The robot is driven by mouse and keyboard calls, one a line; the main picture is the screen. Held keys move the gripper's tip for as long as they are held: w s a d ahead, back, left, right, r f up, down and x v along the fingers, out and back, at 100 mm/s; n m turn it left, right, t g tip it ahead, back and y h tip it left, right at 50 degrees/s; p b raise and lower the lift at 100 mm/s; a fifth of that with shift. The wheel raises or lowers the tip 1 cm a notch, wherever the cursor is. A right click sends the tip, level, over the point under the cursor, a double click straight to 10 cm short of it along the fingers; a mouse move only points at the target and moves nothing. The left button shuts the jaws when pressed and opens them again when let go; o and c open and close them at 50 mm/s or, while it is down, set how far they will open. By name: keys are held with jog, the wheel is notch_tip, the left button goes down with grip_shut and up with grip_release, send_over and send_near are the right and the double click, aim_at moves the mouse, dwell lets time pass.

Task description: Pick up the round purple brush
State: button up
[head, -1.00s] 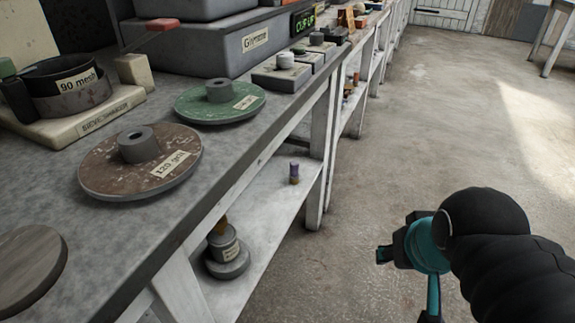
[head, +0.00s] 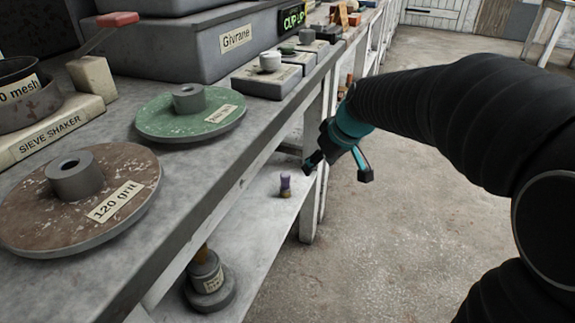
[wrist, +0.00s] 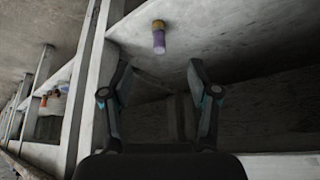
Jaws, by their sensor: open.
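The round purple brush (head: 285,185) stands upright on the lower shelf (head: 245,225) of the bench, with a purple upper part and a brownish base. In the wrist view the brush (wrist: 158,38) appears beyond the fingers, near the top of the picture. My gripper (head: 338,172) is open and empty, to the right of the brush and apart from it, by the bench's front edge. In the wrist view its two fingers (wrist: 160,80) are spread wide with nothing between them.
A bench leg (head: 312,190) stands close to my gripper, right of the brush. The benchtop overhangs the shelf and carries a green disc (head: 190,112) and a brown disc (head: 80,197). A stacked grey weight (head: 208,283) stands nearer on the shelf. The floor (head: 400,260) is clear.

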jog(key=n+y, duration=0.1)
jog(key=n, duration=0.1)
send_near(283, 183)
jog(key=w+f, duration=0.1)
jog(key=w+a+f, duration=0.1)
jog(key=f, duration=0.1)
jog(key=w+f+b, duration=0.1)
jog(key=w+f, duration=0.1)
jog(key=shift+a+f, duration=0.1)
jog(key=shift+a, duration=0.15)
jog(key=shift+s+x, duration=0.2)
jog(key=shift+x, duration=2.9)
jog(key=shift+a, duration=0.1)
grip_shut()
